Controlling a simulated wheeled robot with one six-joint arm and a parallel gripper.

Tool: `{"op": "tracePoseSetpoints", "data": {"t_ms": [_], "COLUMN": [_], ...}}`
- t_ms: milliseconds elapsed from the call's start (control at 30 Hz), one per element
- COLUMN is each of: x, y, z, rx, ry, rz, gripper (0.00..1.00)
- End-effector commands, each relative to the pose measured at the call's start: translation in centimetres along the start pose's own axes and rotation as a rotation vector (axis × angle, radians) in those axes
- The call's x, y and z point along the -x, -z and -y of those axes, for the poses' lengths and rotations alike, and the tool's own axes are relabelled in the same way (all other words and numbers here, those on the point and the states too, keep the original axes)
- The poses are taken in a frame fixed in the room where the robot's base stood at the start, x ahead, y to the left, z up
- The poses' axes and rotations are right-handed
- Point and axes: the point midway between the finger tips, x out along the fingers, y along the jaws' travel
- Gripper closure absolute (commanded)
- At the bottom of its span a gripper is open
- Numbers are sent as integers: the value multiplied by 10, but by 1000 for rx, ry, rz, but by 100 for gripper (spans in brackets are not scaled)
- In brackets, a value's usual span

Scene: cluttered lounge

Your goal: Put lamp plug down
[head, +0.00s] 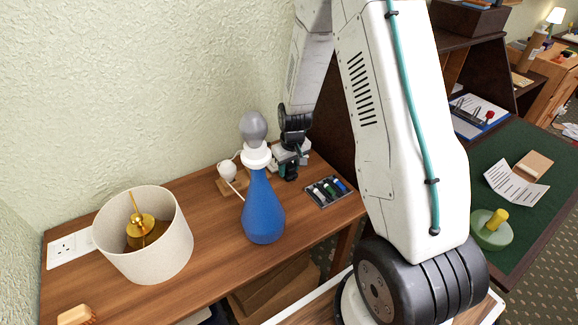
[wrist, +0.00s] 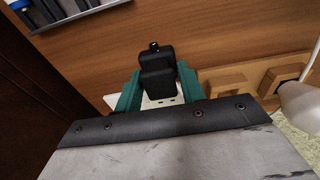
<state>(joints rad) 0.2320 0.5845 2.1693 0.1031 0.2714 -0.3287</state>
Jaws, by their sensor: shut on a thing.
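My gripper (wrist: 157,88) has teal fingers and is shut on a black plug (wrist: 156,72), which I take to be the lamp plug, in the wrist view. Its prong end points away from my palm, over the wooden desk top (wrist: 215,30). I cannot tell whether it touches the desk. A lamp with a cream shade (head: 150,250) and brass fitting is at the desk's left.
A tray of markers (head: 328,191) lies right of my gripper. A small white cup-like thing (head: 227,170) sits on a wooden base at the wall. Bare desk lies between lamp and bottle.

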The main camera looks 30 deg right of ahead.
Motion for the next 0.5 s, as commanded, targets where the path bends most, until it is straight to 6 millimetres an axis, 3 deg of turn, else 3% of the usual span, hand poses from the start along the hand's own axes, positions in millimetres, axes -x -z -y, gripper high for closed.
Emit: {"op": "tracePoseSetpoints", "data": {"t_ms": [133, 167, 200, 500], "x": [-5, -4, -4, -3], "y": [-1, -1, -1, 0], "z": [0, 0, 0, 0], "rx": [-1, -1, -1, 0], "ry": [0, 0, 0, 0], "rz": [1, 1, 1, 0], "gripper": [88, 52, 41, 39]}}
